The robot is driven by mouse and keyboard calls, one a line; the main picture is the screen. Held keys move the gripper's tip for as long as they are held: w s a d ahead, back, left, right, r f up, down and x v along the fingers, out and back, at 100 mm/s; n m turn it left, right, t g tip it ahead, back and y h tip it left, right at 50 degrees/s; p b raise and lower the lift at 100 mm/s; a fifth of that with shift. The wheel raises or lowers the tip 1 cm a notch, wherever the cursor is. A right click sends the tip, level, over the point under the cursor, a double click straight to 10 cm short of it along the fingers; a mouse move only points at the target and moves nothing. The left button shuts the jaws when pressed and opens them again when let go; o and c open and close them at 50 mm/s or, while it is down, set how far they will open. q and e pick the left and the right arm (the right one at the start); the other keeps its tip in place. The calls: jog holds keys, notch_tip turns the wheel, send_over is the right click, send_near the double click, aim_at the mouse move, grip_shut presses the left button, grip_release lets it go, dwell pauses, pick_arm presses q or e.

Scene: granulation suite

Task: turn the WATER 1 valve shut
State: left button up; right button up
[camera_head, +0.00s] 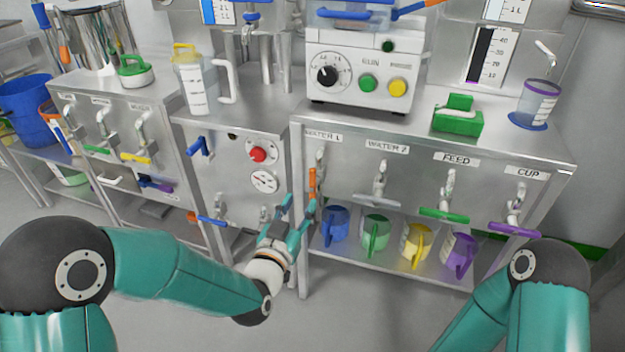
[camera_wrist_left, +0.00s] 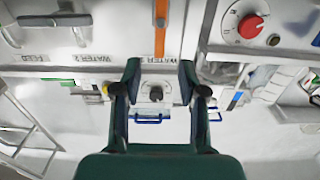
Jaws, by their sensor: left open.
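The WATER 1 valve has an orange lever handle (camera_head: 312,184) that stands upright, under the WATER 1 label (camera_head: 323,134) at the left end of the right-hand bench front. The handle also shows at the top of the left wrist view (camera_wrist_left: 160,30). My left gripper (camera_head: 300,203) is open, with its teal fingers just below and left of the handle. In the left wrist view the fingers (camera_wrist_left: 160,70) are apart with nothing held between them, and the handle lies in line with the gap. My right gripper is out of view; only its arm shows.
The WATER 2 (camera_head: 377,198), green FEED (camera_head: 444,214) and purple CUP (camera_head: 514,229) handles lie crosswise to the right. Several coloured jugs (camera_head: 376,232) stand on the shelf below. A panel with a red knob (camera_head: 258,155) and blue handles is left.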

aim_at(312, 181)
pick_arm(q)
jog(key=x, duration=1)
jog(key=shift+f+b, duration=0.1)
jog(key=shift+b, duration=0.25)
grip_shut()
